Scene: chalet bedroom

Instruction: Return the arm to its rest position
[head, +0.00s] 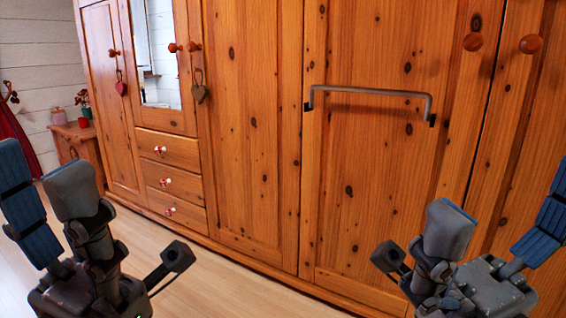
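My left gripper (42,172) is at the lower left of the head view, pointing up. Its blue-padded finger and grey finger stand apart with nothing between them. My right gripper (505,190) is at the lower right, also pointing up. Its grey finger and blue-padded finger are spread wide and empty. Both grippers show in front of the wooden wardrobe (250,130), and neither is seen touching it. The upper arm links are out of view.
A metal bar handle (370,92) spans a wardrobe door. Round knobs (473,41), drawers (168,148) and a mirror (157,60) are on the wardrobe front. A small wooden cabinet (78,145) stands at the far left. The visible wooden floor (215,275) is clear.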

